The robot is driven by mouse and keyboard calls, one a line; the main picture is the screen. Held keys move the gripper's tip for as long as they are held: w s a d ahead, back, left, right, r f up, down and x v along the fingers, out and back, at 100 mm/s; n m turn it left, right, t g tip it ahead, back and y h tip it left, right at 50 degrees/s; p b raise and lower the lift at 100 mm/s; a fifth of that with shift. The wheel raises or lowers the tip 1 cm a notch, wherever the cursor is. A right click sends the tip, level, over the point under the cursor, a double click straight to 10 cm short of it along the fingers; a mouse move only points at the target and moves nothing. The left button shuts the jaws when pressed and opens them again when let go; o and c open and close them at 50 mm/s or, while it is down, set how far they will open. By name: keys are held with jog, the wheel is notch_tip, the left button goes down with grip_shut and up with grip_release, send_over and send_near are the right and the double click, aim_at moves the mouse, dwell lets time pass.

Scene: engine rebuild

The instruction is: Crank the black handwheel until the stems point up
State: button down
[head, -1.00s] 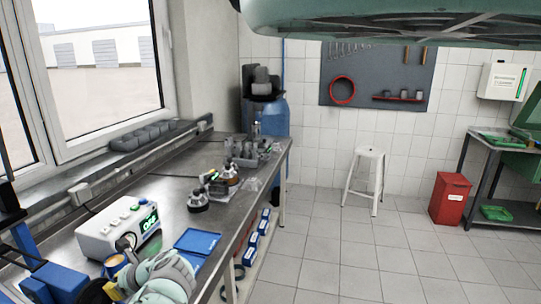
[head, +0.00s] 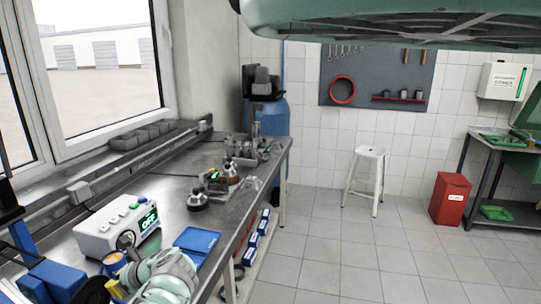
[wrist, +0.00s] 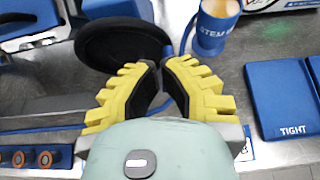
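The black handwheel (wrist: 118,45) lies at the upper left of the wrist view, its dark disc seen at a slant. In the head view it is a dark shape (head: 94,290) at the bottom left. My gripper (wrist: 160,66) has yellow ribbed fingers with black pads, their tips close together at the wheel's right edge. A narrow gap shows between the pads. Whether they hold part of the wheel is hidden. In the head view my gripper (head: 114,288) is small and partly covered by my arm. I cannot clearly identify the stems.
A blue cup (wrist: 212,30) stands right of the wheel, near a blue plate marked TIGHT (wrist: 288,100). A blue block (wrist: 35,160) with orange round parts sits lower left. A white control box (head: 118,228) and dark flasks (head: 198,200) stand on the bench. Open floor lies right.

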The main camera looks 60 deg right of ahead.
jog(key=shift+d+f+b, duration=0.2)
jog(key=shift+f+b, duration=0.15)
jog(key=shift+f, duration=0.05)
jog(key=shift+w+d+f+b, duration=0.1)
jog(key=shift+f+b, duration=0.35)
jog(key=shift+b, duration=0.05)
jog(key=shift+f, duration=0.1)
jog(key=shift+f+b, duration=0.35)
jog(key=shift+b, duration=0.05)
